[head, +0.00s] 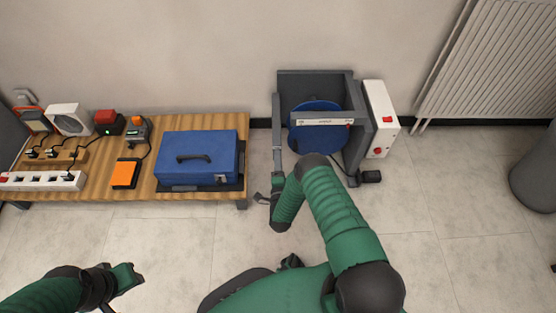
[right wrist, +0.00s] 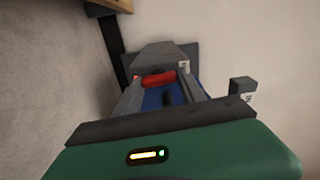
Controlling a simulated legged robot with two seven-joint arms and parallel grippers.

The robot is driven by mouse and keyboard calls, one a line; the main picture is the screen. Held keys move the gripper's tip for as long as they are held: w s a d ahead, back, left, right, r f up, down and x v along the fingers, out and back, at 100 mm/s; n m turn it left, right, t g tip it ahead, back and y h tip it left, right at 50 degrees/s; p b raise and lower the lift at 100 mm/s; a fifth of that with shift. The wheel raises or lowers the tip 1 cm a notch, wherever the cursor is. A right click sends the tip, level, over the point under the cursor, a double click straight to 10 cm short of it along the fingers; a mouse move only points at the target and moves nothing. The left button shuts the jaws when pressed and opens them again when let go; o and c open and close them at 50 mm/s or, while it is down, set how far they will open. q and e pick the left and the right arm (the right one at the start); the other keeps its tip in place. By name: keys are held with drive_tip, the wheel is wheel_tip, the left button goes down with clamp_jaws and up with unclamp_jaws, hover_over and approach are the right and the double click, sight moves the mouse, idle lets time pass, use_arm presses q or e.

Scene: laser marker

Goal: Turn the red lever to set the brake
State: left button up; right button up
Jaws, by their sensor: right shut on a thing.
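The red lever (right wrist: 158,79) shows in the right wrist view as a short red bar between the fingers of my right gripper (right wrist: 165,82). The fingers are shut on it. Blue shows just behind it. In the head view my right gripper (head: 277,184) is at the left side of the grey frame (head: 314,79) that holds a blue reel (head: 303,140); the lever is hidden there by the gripper and arm. My left gripper (head: 126,278) is low at the left, away from everything; its fingers are too unclear to tell.
A white box with red buttons (head: 376,105) stands at the frame's right side. A wooden bench (head: 110,155) at the left carries a blue case (head: 199,153) and several devices. A radiator (head: 500,60) is at the back right.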

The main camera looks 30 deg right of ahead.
use_arm(q)
drive_tip(key=shift+r, duration=0.15)
use_arm(e)
drive_tip(key=shift+s+d+f+m, duration=0.15)
drive_tip(key=shift+s+f+m, duration=0.1)
drive_tip(key=shift+m, duration=0.35)
drive_tip(key=o, duration=1.1)
drive_tip(key=shift+o, duration=1.3)
drive_tip(key=shift+w+r, duration=0.1)
